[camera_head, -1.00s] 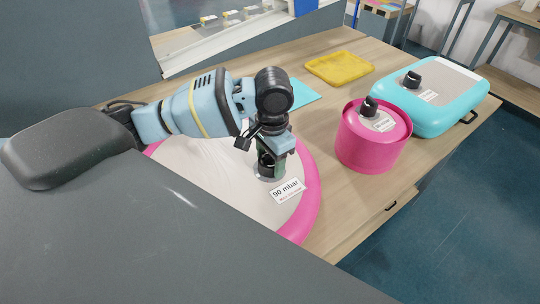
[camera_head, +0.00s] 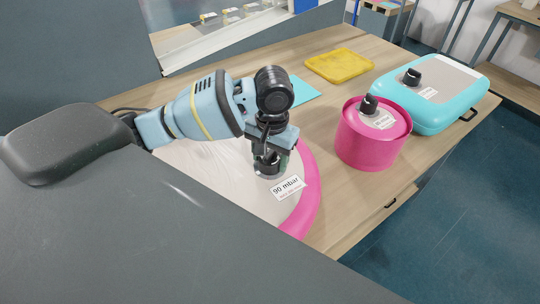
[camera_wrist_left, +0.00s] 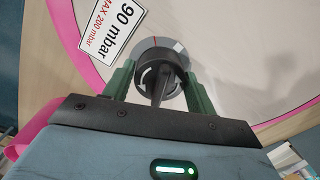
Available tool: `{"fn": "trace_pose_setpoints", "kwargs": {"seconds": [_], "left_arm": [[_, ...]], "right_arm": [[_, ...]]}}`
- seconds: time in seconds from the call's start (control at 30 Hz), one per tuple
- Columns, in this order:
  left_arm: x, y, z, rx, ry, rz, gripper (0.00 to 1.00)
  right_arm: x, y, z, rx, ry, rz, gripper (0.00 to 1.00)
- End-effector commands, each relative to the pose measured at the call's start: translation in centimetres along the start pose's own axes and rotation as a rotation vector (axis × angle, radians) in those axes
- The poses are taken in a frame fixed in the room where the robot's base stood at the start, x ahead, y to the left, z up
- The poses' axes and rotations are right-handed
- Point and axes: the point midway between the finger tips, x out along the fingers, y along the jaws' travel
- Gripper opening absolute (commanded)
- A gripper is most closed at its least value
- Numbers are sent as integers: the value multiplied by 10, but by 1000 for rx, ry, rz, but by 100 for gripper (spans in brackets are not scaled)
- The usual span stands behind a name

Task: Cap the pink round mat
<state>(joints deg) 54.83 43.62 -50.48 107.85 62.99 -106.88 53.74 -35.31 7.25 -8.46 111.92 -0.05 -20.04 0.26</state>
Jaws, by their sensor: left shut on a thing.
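The pink round mat (camera_head: 308,199) lies on the table, with a pink rim and a pale grey top carrying a "90 mbar" label (camera_head: 288,188). Its black cap (camera_wrist_left: 160,75) sits at the grey valve ring (camera_wrist_left: 148,50) beside the label. My left gripper (camera_head: 268,160) points down over the valve. In the left wrist view its green fingers (camera_wrist_left: 158,88) stand on either side of the cap and are shut on it. Whether the cap is fully seated cannot be seen. My right gripper is not in view.
A pink drum (camera_head: 372,148) with a black cap and a turquoise cushion (camera_head: 455,100) with a black cap stand to the right. A yellow folded piece (camera_head: 340,65) and a turquoise sheet (camera_head: 304,91) lie behind. Bare table lies between the mat and the drum.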

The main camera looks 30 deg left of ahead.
Motion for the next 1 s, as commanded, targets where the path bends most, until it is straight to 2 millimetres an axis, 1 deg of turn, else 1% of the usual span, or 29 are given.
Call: {"fn": "trace_pose_setpoints", "kwargs": {"seconds": [0.07,0.17,0.4,0.5,0.87,0.93,1.0], "left_arm": [[0,0,0,-11,0,0,35],[0,1,0,-83,-2,1,35],[1,1,1,-363,-3,0,35],[0,1,0,-432,0,0,35],[0,0,0,-460,0,-1,35],[0,1,0,-494,-1,0,35],[1,1,1,-565,-3,0,35]], "right_arm": [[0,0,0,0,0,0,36],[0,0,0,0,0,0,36],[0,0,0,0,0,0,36],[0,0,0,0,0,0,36],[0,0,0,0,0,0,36],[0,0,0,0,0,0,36],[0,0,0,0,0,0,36]]}}
